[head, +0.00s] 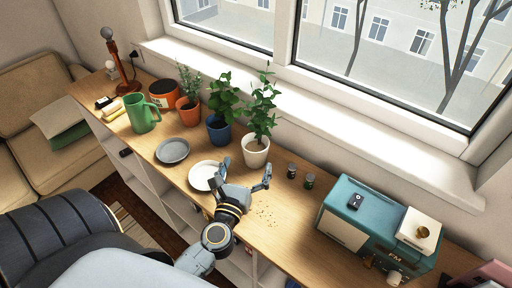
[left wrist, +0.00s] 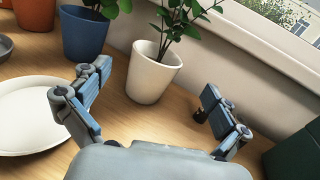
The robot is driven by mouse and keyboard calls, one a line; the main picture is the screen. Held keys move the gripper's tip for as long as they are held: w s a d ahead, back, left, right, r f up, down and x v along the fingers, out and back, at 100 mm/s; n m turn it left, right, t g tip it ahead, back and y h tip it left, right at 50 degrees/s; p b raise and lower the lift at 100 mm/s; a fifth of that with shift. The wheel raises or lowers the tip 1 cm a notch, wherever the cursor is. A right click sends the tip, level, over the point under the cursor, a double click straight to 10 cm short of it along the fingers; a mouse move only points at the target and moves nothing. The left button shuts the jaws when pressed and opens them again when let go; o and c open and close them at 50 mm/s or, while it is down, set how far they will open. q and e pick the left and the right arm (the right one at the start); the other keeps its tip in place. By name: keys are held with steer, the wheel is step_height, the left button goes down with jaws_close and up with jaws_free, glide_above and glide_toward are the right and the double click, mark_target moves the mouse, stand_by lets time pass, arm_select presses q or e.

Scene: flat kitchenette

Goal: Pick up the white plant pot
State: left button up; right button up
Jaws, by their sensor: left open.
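The white plant pot (head: 256,154) holds a leafy green plant and stands upright on the wooden counter close to the window sill. In the left wrist view the white pot (left wrist: 151,74) is ahead of my gripper, between the lines of the two fingers. My left gripper (head: 247,177) is open and empty, just in front of the pot. In the left wrist view its spread fingers (left wrist: 155,100) appear on either side, apart from the pot. My right gripper is not in either view.
A white plate (head: 206,176) lies left of my gripper, beside a grey plate (head: 172,151). A blue pot (head: 218,132) stands close left of the white pot. Two small jars (head: 308,181) and a teal radio (head: 362,215) are to the right. Crumbs (head: 266,216) lie on the counter.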

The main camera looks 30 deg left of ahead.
mark_target(252, 152)
arm_select(q)
steer(key=x, duration=0.3)
steer(key=shift+w+a+f, duration=0.1)
steer(key=shift+w+a, duration=0.05)
steer(key=shift+w, duration=0.2)
steer(key=shift+w+a+p, duration=0.1)
steer(key=shift+w+p, duration=0.1)
steer(key=shift+p, duration=0.15)
steer(key=x, duration=0.2)
steer(key=p+x, duration=0.1)
steer(key=x, duration=0.2)
steer(key=shift+f, duration=0.25)
steer(key=shift+s, duration=0.15)
steer(key=shift+c, duration=0.9)
steer(key=c, duration=1.4)
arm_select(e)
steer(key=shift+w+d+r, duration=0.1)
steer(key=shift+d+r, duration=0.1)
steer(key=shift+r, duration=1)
